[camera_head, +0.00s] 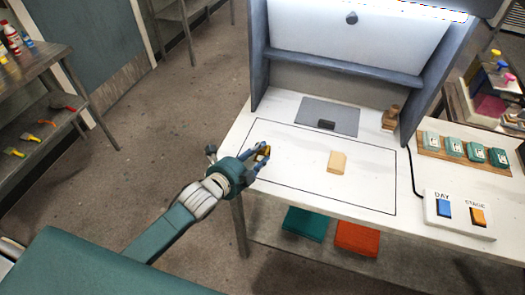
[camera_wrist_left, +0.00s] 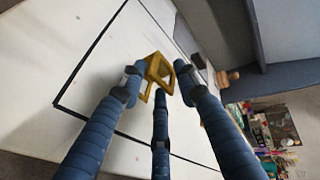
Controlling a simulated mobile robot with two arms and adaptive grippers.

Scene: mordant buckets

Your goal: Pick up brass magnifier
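The brass magnifier (camera_wrist_left: 154,72) is a small yellow, frame-like thing with an opening, seen in the left wrist view among the fingertips of my left gripper (camera_wrist_left: 163,78). In the head view, a bit of the magnifier (camera_head: 264,151) shows at the tips of my left gripper (camera_head: 258,155), over the left part of the white worktable (camera_head: 300,185). Three blue fingers surround it from different sides. Whether they press on it, and whether it rests on the table, I cannot tell. My right gripper is not in view.
A tan block (camera_head: 337,161) lies right of my left gripper, inside a black outline. Behind are a grey mat (camera_head: 345,116) and a wooden stamp-like piece (camera_head: 390,117). A button box (camera_head: 459,214) and a rack of teal pieces (camera_head: 466,158) stand right.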

